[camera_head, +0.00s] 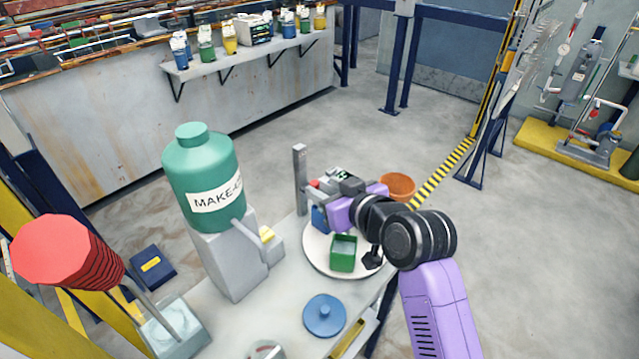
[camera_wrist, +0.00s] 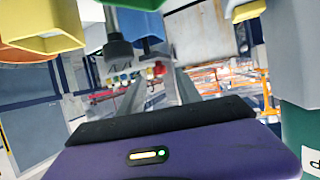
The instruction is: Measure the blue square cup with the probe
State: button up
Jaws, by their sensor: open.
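A blue square cup (camera_head: 319,218) stands on the round white tray (camera_head: 314,259), partly hidden behind my gripper. A green square cup (camera_head: 343,254) stands in front of it on the tray. A black piece (camera_head: 372,258), which may be the probe, is at the tray's right; its lower end is hard to make out. My gripper (camera_head: 338,192) is open above the back of the tray, beside the blue cup. In the wrist view, my gripper (camera_wrist: 158,88) shows no object clearly between its fingers. A blue cup (camera_wrist: 145,43) and a dark rod (camera_wrist: 118,38) hang into the top edge.
A grey post (camera_head: 300,180) rises behind the tray. A teal bottle (camera_head: 203,168) on a grey stand is to the left. An orange bowl (camera_head: 398,186) is behind on the right. A blue lid-like disc (camera_head: 324,315) lies in front. The bench's right edge is close.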

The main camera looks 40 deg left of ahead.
aim_at(317, 185)
jog(key=shift+x, duration=1.75)
jog(key=shift+c, duration=0.4)
grip_shut()
